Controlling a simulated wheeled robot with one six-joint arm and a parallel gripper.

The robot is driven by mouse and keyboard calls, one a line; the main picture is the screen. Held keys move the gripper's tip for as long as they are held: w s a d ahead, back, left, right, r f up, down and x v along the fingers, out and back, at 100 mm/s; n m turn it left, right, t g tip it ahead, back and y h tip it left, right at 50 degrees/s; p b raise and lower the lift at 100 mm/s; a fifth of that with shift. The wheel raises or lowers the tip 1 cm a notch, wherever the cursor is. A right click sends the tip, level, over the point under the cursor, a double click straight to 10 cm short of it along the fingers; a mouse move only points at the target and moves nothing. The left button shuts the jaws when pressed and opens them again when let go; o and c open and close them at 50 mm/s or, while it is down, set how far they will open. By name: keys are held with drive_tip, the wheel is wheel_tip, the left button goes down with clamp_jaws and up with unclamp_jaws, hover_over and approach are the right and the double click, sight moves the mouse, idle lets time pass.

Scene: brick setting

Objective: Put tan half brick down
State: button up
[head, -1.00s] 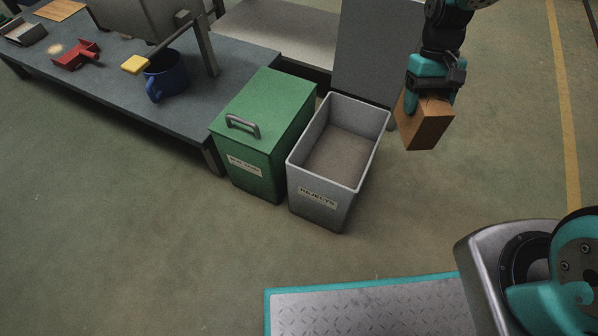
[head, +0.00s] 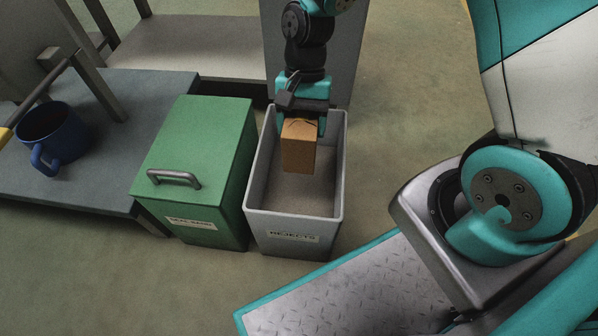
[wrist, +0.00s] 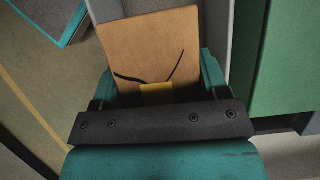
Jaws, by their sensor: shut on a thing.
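The tan half brick (head: 299,154) is in my gripper (head: 301,122), over the open grey bin labelled REJECTS (head: 339,180). In the head view the brick hangs within the bin's outline, above its floor; its exact height against the rim is hard to tell. In the wrist view the brick (wrist: 152,45) fills the space between the fingers of my gripper (wrist: 158,88), with dark curved marks on its face. The bin floor under the brick is partly hidden.
A green lidded bin (head: 195,150) with a handle stands against the left side of the grey bin. A grey table (head: 100,150) with a blue mug (head: 52,135) is farther left. A grey upright panel (head: 345,50) stands behind the grey bin. Open floor lies at the right.

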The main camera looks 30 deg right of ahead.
wheel_tip(320, 180, down, 15)
drive_tip(key=b, duration=0.8)
drive_tip(key=shift+a, duration=0.1)
drive_tip(key=shift+r, duration=0.1)
drive_tip(key=o, duration=1.3)
